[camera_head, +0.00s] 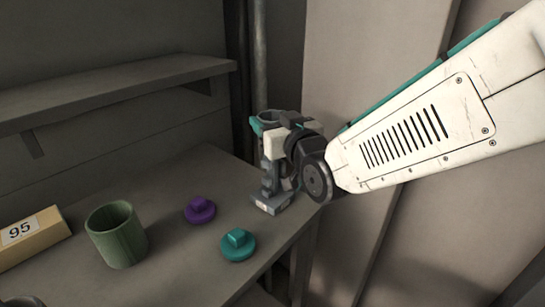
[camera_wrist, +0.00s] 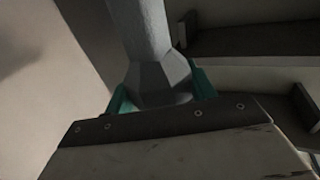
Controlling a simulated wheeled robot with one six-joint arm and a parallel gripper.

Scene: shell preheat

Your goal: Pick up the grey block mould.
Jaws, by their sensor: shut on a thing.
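The grey block mould (camera_head: 268,178) stands upright near the table's far right corner. It has a narrow body and a wider foot with a small pale label. I cannot tell whether the foot touches the table. My gripper (camera_head: 266,124) is at its upper part, reaching in from the right. In the wrist view, the grey mould (camera_wrist: 158,78) sits between the two teal fingers of my gripper (camera_wrist: 162,90), which are shut on it. My wrist hides part of the mould in the head view.
On the table (camera_head: 165,262) are a green cup (camera_head: 117,236), a purple knobbed disc (camera_head: 200,210), a teal knobbed disc (camera_head: 238,245) and a tan box marked 95 (camera_head: 32,238). A wall shelf (camera_head: 120,85) hangs above. A vertical pipe (camera_head: 260,60) stands behind the mould.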

